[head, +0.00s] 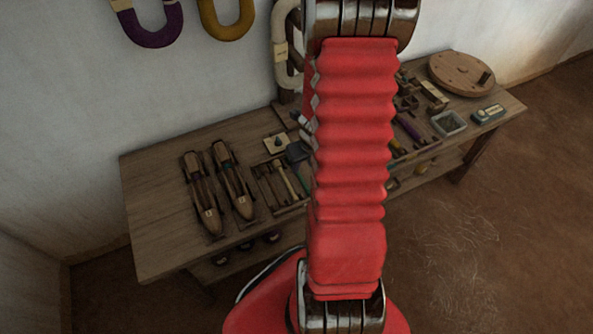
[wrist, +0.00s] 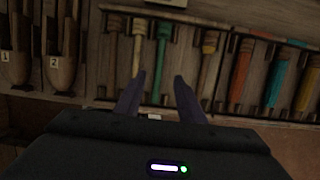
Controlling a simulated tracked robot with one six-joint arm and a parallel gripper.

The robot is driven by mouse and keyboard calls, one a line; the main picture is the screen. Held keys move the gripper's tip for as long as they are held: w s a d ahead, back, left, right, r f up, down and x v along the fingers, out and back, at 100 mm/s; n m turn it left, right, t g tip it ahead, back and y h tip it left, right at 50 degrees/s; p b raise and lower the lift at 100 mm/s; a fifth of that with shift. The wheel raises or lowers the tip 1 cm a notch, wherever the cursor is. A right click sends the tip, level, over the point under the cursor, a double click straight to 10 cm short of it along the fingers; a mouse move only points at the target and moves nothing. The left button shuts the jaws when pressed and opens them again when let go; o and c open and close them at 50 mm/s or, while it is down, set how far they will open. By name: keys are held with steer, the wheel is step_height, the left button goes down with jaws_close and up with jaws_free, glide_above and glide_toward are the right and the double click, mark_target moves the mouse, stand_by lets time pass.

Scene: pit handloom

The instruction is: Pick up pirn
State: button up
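Several pirns lie side by side in wooden racks on the bench. My gripper (wrist: 159,77) is open and empty. Its fingertips appear on either side of the green pirn's lower part; I cannot tell how far above it they are. In the head view my arm hides the gripper and part of the racks; the cream pirn (head: 285,179) shows left of the arm.
Two wooden shuttles (head: 202,192) (head: 233,180) lie left of the racks, marked 1 and 2 in the wrist view. A round wooden disc (head: 461,74), a grey tray (head: 449,123) and a small box (head: 489,114) are at the right end. The bench's left end (head: 150,195) is clear.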

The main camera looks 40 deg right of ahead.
mark_target(299, 173)
steer(key=shift+x, duration=1.35)
steer(key=shift+f, duration=0.2)
steer(key=shift+x, duration=2.4)
steer(key=shift+w, duration=0.1)
jaws_close()
